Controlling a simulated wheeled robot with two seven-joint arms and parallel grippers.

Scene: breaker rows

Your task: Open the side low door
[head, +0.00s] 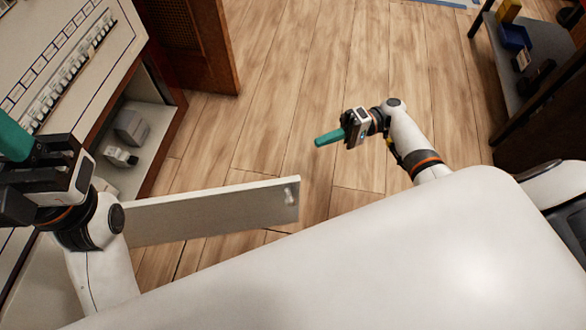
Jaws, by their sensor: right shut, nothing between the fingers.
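A low pale door panel (215,211) stands swung out from the cabinet (75,110) on the left, with a small metal knob (290,195) near its free end. The hinge end of the panel is hidden behind my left arm. My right gripper (328,138) is shut and empty, above the floor beyond the panel's free end and apart from it. My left gripper (14,138) is at the left edge, over the cabinet; its teal fingers are partly cut off, so I cannot tell whether they are open.
The cabinet's open lower space holds a grey box (131,127) and a smaller device (120,157). A row of breaker switches (72,72) lines its sloped top. A brown door (203,45) stands behind. A dark shelf (535,62) with bins is at upper right. The wooden floor between is clear.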

